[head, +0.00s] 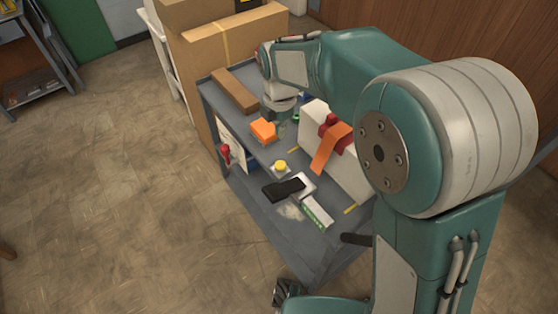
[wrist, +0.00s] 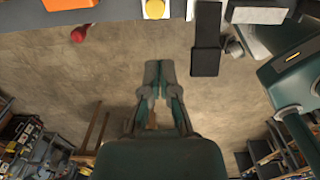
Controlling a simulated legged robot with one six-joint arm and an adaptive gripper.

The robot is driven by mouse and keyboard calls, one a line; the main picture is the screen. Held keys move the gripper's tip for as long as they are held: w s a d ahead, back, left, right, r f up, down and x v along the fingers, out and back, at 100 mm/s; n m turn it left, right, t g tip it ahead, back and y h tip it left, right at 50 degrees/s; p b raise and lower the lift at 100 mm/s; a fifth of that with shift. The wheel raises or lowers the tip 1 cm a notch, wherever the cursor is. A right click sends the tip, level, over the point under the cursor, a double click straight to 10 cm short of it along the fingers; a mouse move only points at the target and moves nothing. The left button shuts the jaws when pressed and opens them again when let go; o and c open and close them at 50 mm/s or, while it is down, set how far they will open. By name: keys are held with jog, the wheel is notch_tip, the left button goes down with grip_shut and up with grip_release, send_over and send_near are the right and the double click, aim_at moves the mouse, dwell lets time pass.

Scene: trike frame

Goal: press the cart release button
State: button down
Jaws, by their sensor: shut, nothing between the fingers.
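A round yellow button (head: 280,165) on a small pale base sits on the grey cart (head: 290,250), near the cart's left edge. The fingertips are small and hard to make out there.
A black object (head: 284,189) lies close to the button; a white box with an orange strap (head: 330,145) stands to the right. A brown bar (head: 234,92) lies at the far left. A red handle (head: 225,152) is at the cart's side. Cardboard boxes (head: 200,60) stand behind.

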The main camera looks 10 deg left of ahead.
aim_at(280, 167)
notch_tip(280, 167, down, 14)
jog(key=shift+w+f, duration=0.1)
jog(key=shift+w, duration=0.05)
dwell(0.5)
